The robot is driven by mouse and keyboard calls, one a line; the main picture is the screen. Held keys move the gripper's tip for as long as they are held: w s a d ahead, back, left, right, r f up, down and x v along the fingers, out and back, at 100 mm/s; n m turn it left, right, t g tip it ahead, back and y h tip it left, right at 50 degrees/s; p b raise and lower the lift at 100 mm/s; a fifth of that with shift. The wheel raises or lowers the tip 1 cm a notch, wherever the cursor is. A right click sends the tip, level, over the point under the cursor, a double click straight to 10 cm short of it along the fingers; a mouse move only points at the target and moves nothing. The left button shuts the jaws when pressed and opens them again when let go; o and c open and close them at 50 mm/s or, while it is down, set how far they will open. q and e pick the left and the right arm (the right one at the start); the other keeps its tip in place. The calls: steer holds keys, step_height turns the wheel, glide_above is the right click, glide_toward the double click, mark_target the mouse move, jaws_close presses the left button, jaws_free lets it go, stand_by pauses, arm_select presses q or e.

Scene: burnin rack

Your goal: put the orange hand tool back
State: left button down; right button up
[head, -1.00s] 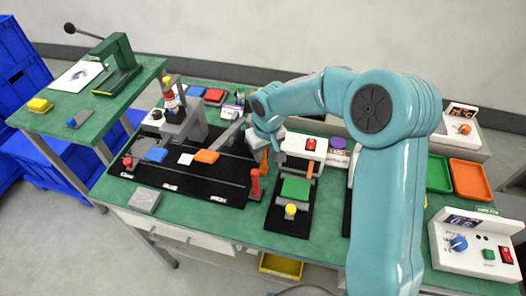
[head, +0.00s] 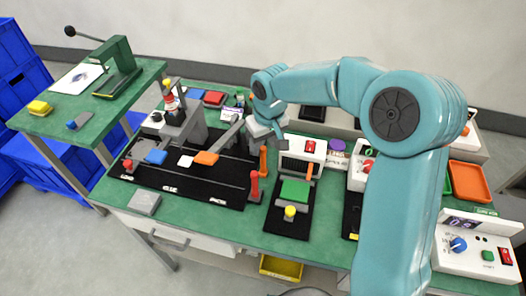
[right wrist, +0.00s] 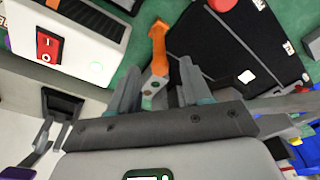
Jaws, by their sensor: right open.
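A slim orange piece (head: 263,160) stands upright at the right edge of the black mat. In the right wrist view the orange piece (right wrist: 159,55) shows ahead of my fingers, with a pale riveted part at its near end. I cannot tell if it is the hand tool. Another orange block (head: 206,157) is at the end of a grey bar over the mat. My right gripper (head: 286,146) is open just above and beside the upright piece. In the wrist view its fingers (right wrist: 156,92) are apart, on either side of the piece's near end. My left gripper is not in view.
A red post (head: 254,186) stands near the mat's front right corner. A white box with a red switch (head: 310,146) is close on the right. A fixture with a green block (head: 294,190) lies in front.

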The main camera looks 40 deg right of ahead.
step_height(320, 180, up, 6)
steer(key=s, duration=0.1)
steer(key=shift+r, duration=0.2)
stand_by(0.3)
